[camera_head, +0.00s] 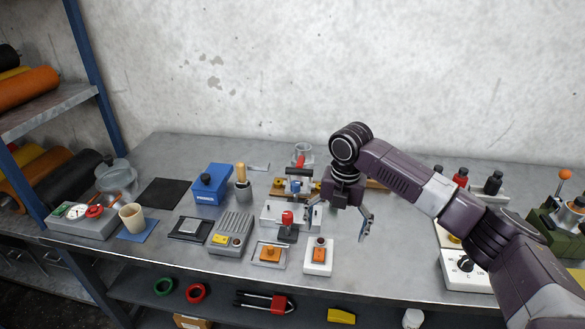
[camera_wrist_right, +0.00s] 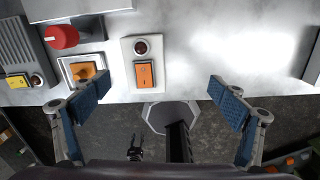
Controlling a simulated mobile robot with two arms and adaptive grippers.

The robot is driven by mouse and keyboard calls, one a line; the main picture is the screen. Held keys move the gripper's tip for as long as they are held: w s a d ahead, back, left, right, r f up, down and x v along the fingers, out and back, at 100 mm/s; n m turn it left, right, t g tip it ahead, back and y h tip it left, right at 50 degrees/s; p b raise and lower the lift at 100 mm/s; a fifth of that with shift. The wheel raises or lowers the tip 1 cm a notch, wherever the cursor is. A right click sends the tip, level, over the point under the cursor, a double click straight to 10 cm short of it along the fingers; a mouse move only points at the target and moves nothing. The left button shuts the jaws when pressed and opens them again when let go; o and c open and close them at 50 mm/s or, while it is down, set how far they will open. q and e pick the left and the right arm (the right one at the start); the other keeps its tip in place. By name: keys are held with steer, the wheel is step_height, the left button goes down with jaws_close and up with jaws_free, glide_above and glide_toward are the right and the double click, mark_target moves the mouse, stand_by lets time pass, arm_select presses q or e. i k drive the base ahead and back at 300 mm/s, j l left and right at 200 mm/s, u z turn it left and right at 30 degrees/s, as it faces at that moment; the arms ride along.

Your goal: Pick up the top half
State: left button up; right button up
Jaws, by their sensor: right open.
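My right gripper (camera_head: 340,222) is open and empty above the front middle of the bench. I cannot tell which thing is the top half. A white switch box (camera_head: 318,262) with an orange rocker is just below the gripper, and it also shows in the right wrist view (camera_wrist_right: 143,48). A red-knobbed device (camera_head: 287,228) stands to the left of the gripper. My left gripper is not in view.
An orange switch on a clear plate (camera_head: 269,254), a grey ribbed box (camera_head: 231,233), a blue box (camera_head: 212,184) and a beige cup (camera_head: 132,217) stand to the left. A white dial box (camera_head: 464,268) stands to the right. Bare bench (camera_head: 395,250) lies between.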

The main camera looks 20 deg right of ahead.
mark_target(307, 180)
steer(key=i, duration=1.1)
